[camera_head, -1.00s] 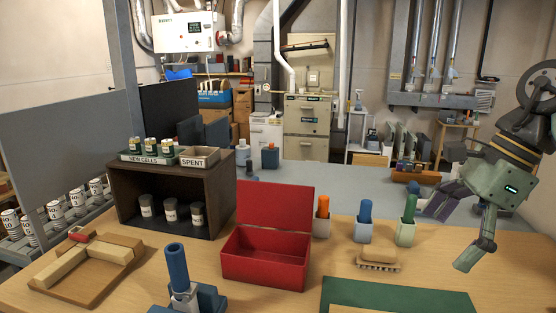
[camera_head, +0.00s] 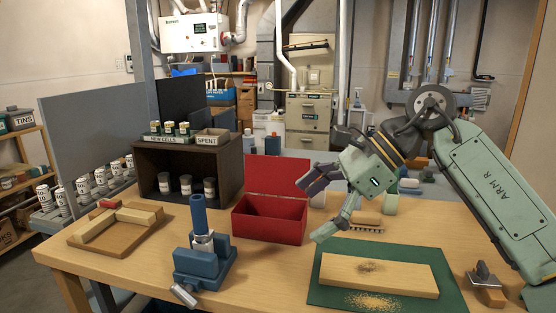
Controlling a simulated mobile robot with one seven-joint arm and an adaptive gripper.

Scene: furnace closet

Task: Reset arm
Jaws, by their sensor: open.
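My green arm (camera_head: 495,185) comes in from the right edge and bends down to the left. My gripper (camera_head: 318,207) is open and empty, with one dark purple finger up and one pale green finger down. The lower finger ends just above the back left of the green mat (camera_head: 325,295). I cannot tell whether it touches anything. My gripper hides part of the holders behind it.
A board (camera_head: 400,275) with sawdust lies on the mat; a hand plane (camera_head: 485,285) stands at right. A brush (camera_head: 366,221) lies behind the mat. A blue vise (camera_head: 205,262) stands at the front, a wooden jig (camera_head: 110,232) at left, a dark shelf (camera_head: 150,165) behind.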

